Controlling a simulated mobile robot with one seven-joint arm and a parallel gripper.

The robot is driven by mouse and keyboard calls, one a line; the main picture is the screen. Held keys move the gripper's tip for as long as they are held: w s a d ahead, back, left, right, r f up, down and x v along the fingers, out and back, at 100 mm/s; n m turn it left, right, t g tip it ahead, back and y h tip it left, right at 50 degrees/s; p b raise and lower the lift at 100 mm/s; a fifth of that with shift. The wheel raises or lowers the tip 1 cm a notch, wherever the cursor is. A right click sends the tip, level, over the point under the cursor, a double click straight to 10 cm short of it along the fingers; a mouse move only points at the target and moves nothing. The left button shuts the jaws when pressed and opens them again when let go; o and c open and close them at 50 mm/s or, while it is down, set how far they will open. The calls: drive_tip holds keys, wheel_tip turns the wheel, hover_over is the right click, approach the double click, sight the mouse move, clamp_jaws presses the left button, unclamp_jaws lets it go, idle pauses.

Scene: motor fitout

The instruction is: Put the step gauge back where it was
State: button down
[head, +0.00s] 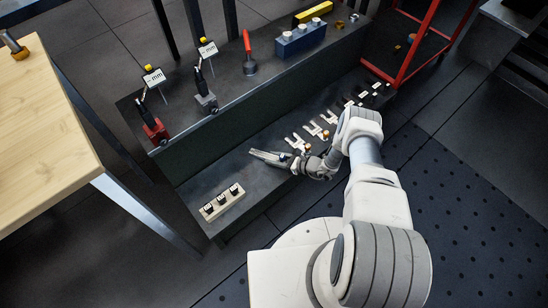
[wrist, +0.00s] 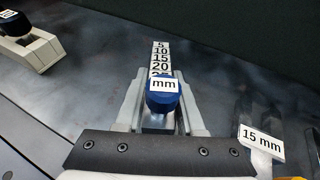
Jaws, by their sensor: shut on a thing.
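The step gauge (wrist: 161,57) shows in the wrist view as a narrow stepped bar with white tags reading 5, 10, 15, 20 and a partly hidden one. A blue knob (wrist: 163,101) with an "mm" tag is at its near end. My gripper (wrist: 160,92) is shut on the step gauge, with a finger on each side of the knob end. In the head view my gripper (head: 266,157) is low over the lower dark shelf (head: 243,176). The gauge is hard to make out there. I cannot tell whether it touches the shelf.
A pale block with several dark knobs (head: 222,202) stands left of my gripper. Several fork-shaped gauges (head: 297,141) lie to its right; a "15 mm" tag (wrist: 262,141) is close by. The raised shelf behind holds a red-based stand (head: 155,132) and a blue block (head: 300,41).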

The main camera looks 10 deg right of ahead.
drive_tip(key=shift+f, duration=0.3)
drive_tip(key=shift+c, duration=2.2)
unclamp_jaws()
drive_tip(key=shift+f, duration=0.15)
drive_tip(key=shift+s+d, duration=0.1)
drive_tip(key=shift+s+d+r, duration=0.1)
drive_tip(key=shift+d+r, duration=0.15)
drive_tip(key=shift+d, duration=0.05)
drive_tip(key=p+v, duration=0.5)
drive_tip(key=v, duration=1.1)
drive_tip(key=shift+s+d, duration=0.2)
drive_tip(key=shift+s, duration=0.1)
